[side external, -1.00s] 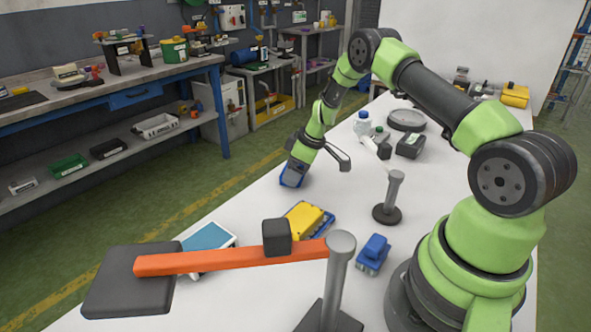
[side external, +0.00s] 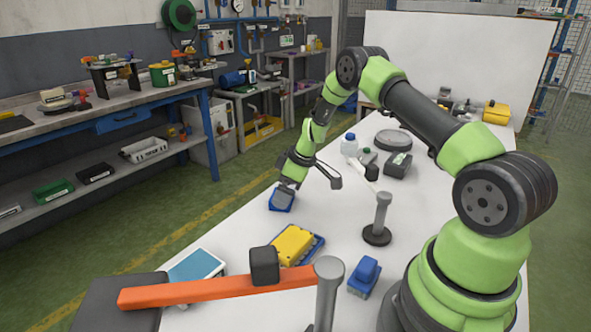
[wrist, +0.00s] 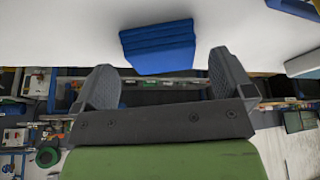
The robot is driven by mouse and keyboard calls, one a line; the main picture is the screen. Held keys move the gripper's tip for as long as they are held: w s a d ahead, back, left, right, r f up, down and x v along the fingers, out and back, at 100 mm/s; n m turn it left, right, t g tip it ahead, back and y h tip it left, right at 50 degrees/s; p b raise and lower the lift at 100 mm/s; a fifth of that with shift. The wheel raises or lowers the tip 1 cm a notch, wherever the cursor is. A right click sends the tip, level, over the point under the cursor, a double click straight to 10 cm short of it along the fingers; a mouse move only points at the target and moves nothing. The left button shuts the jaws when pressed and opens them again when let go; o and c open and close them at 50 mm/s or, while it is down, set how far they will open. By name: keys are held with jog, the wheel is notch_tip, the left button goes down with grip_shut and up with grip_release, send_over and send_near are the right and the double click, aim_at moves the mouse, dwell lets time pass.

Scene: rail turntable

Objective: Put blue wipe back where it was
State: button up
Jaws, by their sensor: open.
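The blue wipe (side external: 281,208) lies on the white table near its left edge in the side external view. It looks like a folded stack with creased layers in the wrist view (wrist: 158,47). My gripper (side external: 284,190) is directly at the wipe in the side view, and its grey parts hide some of it. In the wrist view my gripper (wrist: 165,85) is open, with the wipe ahead of and between its two fingers. The fingers show no grip on it. I cannot tell the exact gap between them.
A yellow block (side external: 293,243) on a blue base, a blue block (side external: 364,278) and a blue-topped white box (side external: 197,267) lie nearer the camera. An orange bar (side external: 215,288) crosses the foreground. A grey post (side external: 381,215) stands to the right of my gripper. Bottles and a round dish lie farther back.

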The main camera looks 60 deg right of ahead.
jog(key=v, duration=1)
jog(key=s+a+r+m+t, duration=0.1)
jog(key=s+a+r+m, duration=0.15)
jog(key=a+r, duration=0.45)
jog(key=s+a+r+m, duration=0.1)
jog(key=s+a+r, duration=0.4)
jog(key=r, duration=0.4)
jog(key=s+a+r+m+t, duration=0.2)
jog(key=s+a+m, duration=0.3)
jog(key=s, duration=0.9)
jog(key=shift+a+r, duration=0.75)
jog(key=shift+a, duration=0.8)
